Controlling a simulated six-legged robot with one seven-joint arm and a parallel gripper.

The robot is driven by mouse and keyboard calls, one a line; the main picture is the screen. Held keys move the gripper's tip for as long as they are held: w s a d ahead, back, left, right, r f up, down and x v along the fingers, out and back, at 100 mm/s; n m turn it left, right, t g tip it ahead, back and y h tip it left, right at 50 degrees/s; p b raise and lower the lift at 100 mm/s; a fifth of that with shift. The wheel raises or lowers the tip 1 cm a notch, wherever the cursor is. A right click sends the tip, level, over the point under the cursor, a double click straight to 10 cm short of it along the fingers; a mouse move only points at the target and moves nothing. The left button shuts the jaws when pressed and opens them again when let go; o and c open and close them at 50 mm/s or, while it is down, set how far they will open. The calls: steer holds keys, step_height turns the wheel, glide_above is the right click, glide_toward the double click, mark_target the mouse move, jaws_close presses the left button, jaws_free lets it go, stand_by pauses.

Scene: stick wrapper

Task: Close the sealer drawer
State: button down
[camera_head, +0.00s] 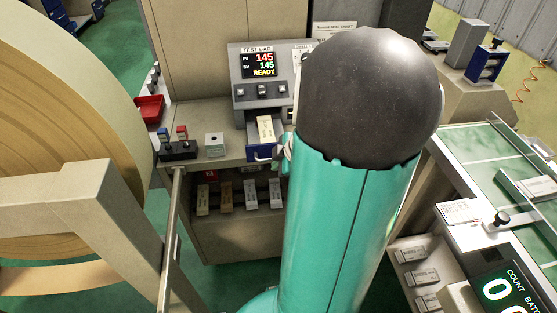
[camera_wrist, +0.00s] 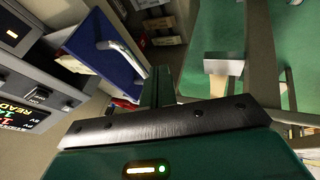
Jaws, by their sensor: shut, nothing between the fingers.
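The sealer (camera_head: 262,78) is a grey unit with a lit display reading 145 and READY. Its drawer (camera_head: 262,152) is pulled out below, with a blue front, a pale handle and a light labelled piece lying inside. In the wrist view the blue drawer front (camera_wrist: 98,52) shows large at upper left, with its curved handle. My gripper (camera_head: 285,153) is shut and empty at the right side of the drawer front, mostly hidden by my arm. In the wrist view its narrow green fingers (camera_wrist: 160,84) point past the handle; whether they touch the drawer is unclear.
A small switch box (camera_head: 178,150) and a pale block (camera_head: 215,144) stand on the bench left of the drawer. A rack of labelled pieces (camera_head: 238,193) sits below. A large roll (camera_head: 70,90) fills the left; a green conveyor (camera_head: 490,150) lies at right.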

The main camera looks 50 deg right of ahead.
mark_target(265, 125)
steer(key=shift+w+d+f, duration=0.2)
steer(key=shift+w+d, duration=0.45)
steer(key=shift+w, duration=0.25)
steer(key=w+d, duration=0.3)
steer(key=w, duration=0.1)
steer(key=w+d, duration=0.4)
steer(key=w, duration=0.1)
steer(key=w+d, duration=0.4)
steer(key=shift+w+d, duration=0.1)
steer(key=shift+w, duration=0.05)
steer(key=shift+w+d+r, duration=0.1)
steer(key=shift+w+d, duration=0.15)
steer(key=shift+a, duration=0.25)
